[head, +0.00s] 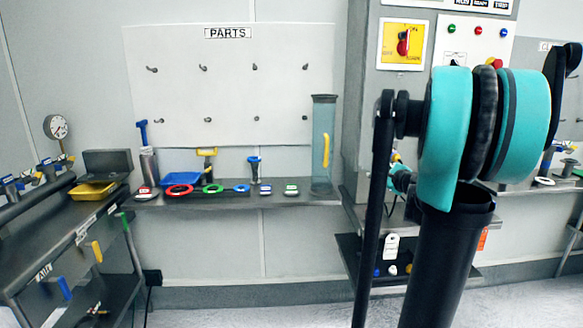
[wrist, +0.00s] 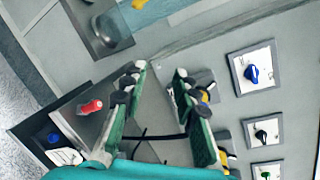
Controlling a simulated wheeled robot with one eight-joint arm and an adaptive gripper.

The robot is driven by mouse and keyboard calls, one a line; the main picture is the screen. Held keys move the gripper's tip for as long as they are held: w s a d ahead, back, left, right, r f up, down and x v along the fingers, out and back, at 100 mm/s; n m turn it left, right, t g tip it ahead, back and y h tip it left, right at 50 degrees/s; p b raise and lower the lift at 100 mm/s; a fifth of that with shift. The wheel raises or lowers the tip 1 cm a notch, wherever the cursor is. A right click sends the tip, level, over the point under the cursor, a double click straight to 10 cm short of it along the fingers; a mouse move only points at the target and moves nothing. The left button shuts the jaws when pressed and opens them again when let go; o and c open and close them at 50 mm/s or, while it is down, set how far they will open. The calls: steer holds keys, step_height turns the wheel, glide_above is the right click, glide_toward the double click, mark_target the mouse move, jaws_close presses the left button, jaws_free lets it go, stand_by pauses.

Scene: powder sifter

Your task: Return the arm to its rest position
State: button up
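My arm (head: 440,140), teal and black, is raised and bent at the right of the head view. My gripper (wrist: 159,72) shows in the wrist view with its two green-and-black fingers apart and nothing between them. In the head view the gripper is mostly hidden behind my arm. I cannot tell how far the fingertips are from the panel.
A grey control cabinet (head: 365,90) with a yellow-plated red switch (head: 403,42) stands behind my arm. A wall shelf (head: 240,198) holds coloured rings, a blue tray (head: 182,179) and a clear tube (head: 323,145). A dark bench (head: 60,220) stands at left. The floor between is clear.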

steer(key=s+a+f+n+g+y, duration=0.1)
steer(key=s+a+f+n+g, duration=0.5)
steer(key=s+a+f+n, duration=0.75)
steer(key=s+f+n+g+h, duration=0.2)
steer(key=s+f+n, duration=0.3)
steer(key=s, duration=0.4)
steer(key=s+f+n+g+h, duration=0.2)
steer(key=s+f+n, duration=0.3)
steer(key=s+f, duration=0.3)
steer(key=s+g, duration=0.1)
steer(key=s, duration=0.1)
steer(key=shift+s+a+f+g, duration=0.15)
steer(key=shift+s+f+g, duration=0.1)
steer(key=shift+s+g, duration=0.05)
